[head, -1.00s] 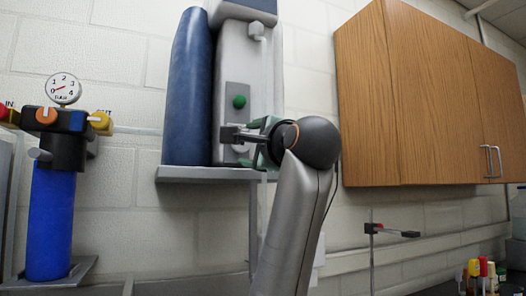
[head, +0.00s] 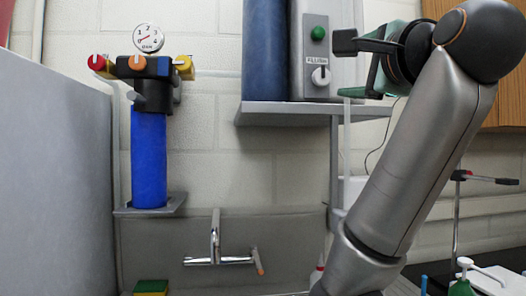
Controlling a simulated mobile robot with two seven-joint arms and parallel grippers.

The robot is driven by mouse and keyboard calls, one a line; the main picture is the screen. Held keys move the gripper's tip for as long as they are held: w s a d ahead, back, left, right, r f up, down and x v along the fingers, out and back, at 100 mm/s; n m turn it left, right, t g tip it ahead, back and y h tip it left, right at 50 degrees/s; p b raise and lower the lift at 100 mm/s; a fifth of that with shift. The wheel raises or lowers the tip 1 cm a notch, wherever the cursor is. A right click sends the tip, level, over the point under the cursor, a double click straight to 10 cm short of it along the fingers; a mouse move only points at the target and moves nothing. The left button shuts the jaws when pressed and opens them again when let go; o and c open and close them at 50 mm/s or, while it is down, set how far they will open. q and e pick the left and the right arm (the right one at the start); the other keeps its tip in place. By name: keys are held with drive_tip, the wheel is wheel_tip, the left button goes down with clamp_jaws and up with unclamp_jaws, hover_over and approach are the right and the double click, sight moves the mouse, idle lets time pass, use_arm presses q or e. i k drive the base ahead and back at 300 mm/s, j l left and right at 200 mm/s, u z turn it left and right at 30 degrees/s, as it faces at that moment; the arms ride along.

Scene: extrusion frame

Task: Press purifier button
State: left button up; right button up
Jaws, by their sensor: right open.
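The purifier (head: 301,60) is a pale grey box with a darker grey panel, standing on a wall shelf and cut off by the top edge of the head view. A round green button (head: 318,33) sits on its panel, above a white knob (head: 320,76) with a label. My right gripper (head: 348,66) is open and empty. My left gripper is out of view.
A dark blue cylinder (head: 264,50) stands left of the purifier on the grey shelf (head: 285,109). A blue filter (head: 148,157) with a gauge hangs further left. A chrome tap (head: 215,245) is below. A wooden cabinet (head: 505,115) and clamp stand (head: 457,215) are at right.

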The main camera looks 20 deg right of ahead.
sight(318, 33)
drive_tip(key=k+j, duration=0.2)
drive_tip(key=k, duration=0.3)
drive_tip(key=k+j, duration=0.15)
drive_tip(key=k, duration=0.3)
